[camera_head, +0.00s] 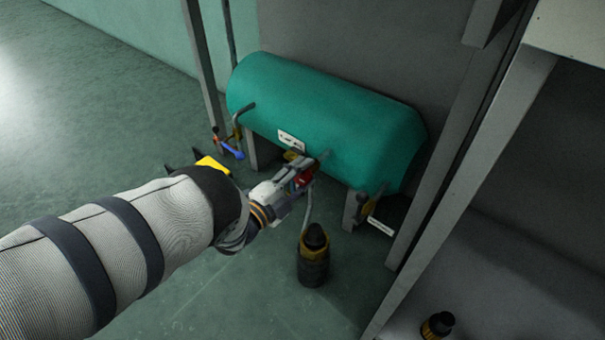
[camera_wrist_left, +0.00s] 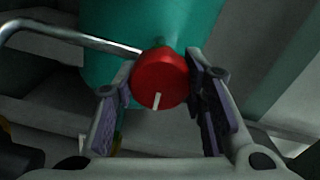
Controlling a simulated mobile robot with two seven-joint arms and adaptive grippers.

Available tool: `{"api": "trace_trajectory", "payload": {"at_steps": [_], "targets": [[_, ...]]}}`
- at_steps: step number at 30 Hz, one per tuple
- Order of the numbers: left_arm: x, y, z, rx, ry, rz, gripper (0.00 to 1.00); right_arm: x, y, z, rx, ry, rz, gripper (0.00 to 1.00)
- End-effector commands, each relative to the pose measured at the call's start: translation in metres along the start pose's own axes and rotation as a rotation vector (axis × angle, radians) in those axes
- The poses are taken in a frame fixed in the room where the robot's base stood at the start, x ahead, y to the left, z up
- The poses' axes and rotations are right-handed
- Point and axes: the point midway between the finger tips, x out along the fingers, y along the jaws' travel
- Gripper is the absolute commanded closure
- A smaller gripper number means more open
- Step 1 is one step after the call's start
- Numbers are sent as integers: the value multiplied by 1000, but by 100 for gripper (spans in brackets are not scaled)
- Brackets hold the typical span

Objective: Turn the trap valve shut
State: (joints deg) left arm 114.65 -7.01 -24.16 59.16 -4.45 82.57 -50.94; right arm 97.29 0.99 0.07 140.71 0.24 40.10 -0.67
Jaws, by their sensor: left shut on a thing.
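The teal tank (camera_head: 330,110) lies on its side on grey legs, with pipes and fittings below it. A red round valve knob (camera_head: 305,176) sits at its underside near the middle. In the left wrist view the red knob (camera_wrist_left: 160,78) fills the space between the fingers, and its white mark points down, slightly left. My left gripper (camera_head: 306,172) is shut on this knob, with one finger on each side; its fingers also show in the left wrist view (camera_wrist_left: 162,100). The arm and fingers partly hide the knob in the head view. My right gripper is not in view.
A blue handle (camera_head: 232,151) hangs at the tank's left end. A black bottle with a yellow band (camera_head: 314,262) stands on the floor in front. A grey frame post (camera_head: 455,170) rises at right. The left floor is clear.

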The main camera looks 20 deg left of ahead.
Motion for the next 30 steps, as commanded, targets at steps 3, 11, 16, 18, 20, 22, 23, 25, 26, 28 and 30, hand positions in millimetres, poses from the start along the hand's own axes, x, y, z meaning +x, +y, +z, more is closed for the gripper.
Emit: {"api": "trace_trajectory", "payload": {"at_steps": [3, 11, 16, 18, 20, 22, 23, 25, 26, 28, 30], "targets": [[-1, 1, 2, 47, -4, 2, 90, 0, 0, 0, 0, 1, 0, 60], [-1, 0, 2, 103, -4, 1, 90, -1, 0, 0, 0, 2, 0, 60], [-1, 0, 2, 112, -4, 1, 90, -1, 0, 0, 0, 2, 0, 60], [-1, 0, 2, 112, -4, 1, 90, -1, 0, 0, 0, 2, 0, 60], [-1, 0, 2, 112, -4, 1, 90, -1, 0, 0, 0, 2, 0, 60], [-1, 0, 2, 112, -4, 1, 90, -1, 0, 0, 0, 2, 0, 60], [-1, 0, 2, 112, -5, 1, 90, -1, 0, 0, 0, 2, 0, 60], [-1, 0, 2, 112, -5, 1, 60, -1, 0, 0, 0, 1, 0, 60], [-1, 0, 2, 112, -5, 1, 53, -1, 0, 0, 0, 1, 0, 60], [-1, 0, 2, 111, -4, 1, 41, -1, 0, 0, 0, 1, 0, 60], [0, 0, 2, 111, -3, 0, 41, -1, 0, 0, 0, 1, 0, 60]]}}
